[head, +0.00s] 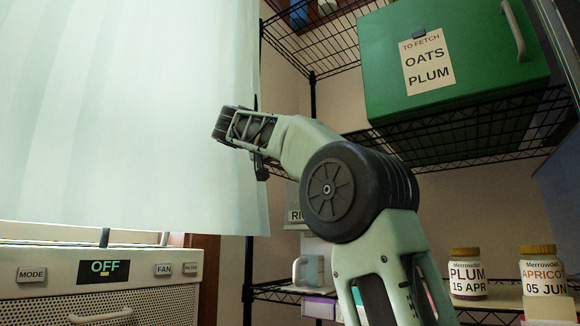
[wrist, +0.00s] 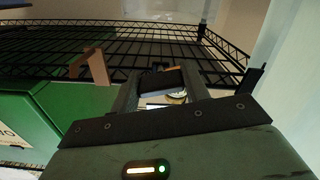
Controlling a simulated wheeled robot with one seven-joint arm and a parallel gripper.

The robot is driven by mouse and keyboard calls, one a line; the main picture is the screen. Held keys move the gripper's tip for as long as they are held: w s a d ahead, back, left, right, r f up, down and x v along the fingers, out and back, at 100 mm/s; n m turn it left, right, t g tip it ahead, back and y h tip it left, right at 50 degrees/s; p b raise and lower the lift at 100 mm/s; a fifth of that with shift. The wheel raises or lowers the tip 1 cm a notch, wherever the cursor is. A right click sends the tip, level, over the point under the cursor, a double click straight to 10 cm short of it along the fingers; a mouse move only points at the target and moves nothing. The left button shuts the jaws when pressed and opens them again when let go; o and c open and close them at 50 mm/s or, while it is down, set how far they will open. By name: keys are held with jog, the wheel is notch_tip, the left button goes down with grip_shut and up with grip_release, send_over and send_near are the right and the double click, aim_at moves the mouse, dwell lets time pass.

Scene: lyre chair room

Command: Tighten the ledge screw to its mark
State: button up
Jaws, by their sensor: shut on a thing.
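My gripper (wrist: 160,84) shows in the wrist view, with its two grey fingers around a dark, block-like thing (wrist: 158,82). It is shut on this thing, but I cannot tell what it is. A small pale, round-edged thing (wrist: 176,98) shows partly behind the fingers. In the head view my arm reaches up and left in front of the pale curtain (head: 120,110), and the fingertips cannot be made out. I cannot identify the ledge screw or its mark in either view.
A green box (head: 470,60) labelled OATS PLUM stands on a black wire shelf (head: 450,140) at the upper right. Jars of plum (head: 467,275) and apricot (head: 543,272) stand lower right. A panel unit (head: 60,275) reading OFF is at the lower left.

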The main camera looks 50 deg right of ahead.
jog(key=shift+w+f+m+b, duration=0.1)
jog(key=shift+m+b, duration=0.9)
jog(key=shift+m, duration=0.5)
jog(key=o, duration=1)
jog(key=a, duration=0.5)
jog(key=s+a, duration=0.1)
jog(key=a, duration=1.1)
jog(key=shift+s+a+p, duration=0.2)
jog(key=shift+p, duration=0.2)
